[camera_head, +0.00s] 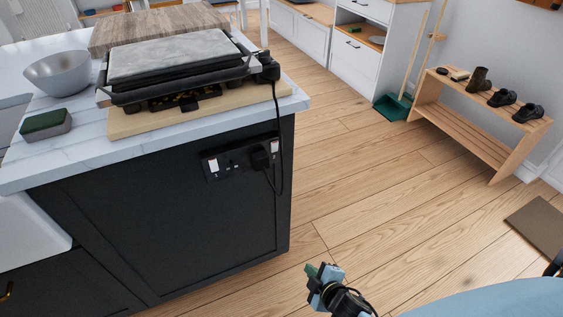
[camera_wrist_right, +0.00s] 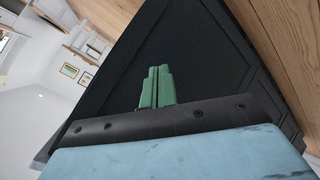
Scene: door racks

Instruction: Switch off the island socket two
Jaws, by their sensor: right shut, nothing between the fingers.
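A black double socket (camera_head: 238,158) is set in the dark side panel of the island (camera_head: 170,225), below the worktop's edge. It has a white switch (camera_head: 213,166) at its left end and another white switch (camera_head: 275,146) at its right end. A black plug (camera_head: 261,159) sits in the right outlet, and its cord (camera_head: 280,170) runs up to the worktop. My right gripper (camera_head: 312,271) is low over the floor, right of the island and well apart from the socket. Its green fingers are shut and empty in the right wrist view (camera_wrist_right: 157,88). The socket is not seen there. My left gripper is not in view.
A grill (camera_head: 175,60) on a wooden board, a metal bowl (camera_head: 58,72) and a sponge (camera_head: 45,124) are on the worktop. A shoe rack (camera_head: 480,115) stands against the right wall. The wooden floor between it and the island is clear.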

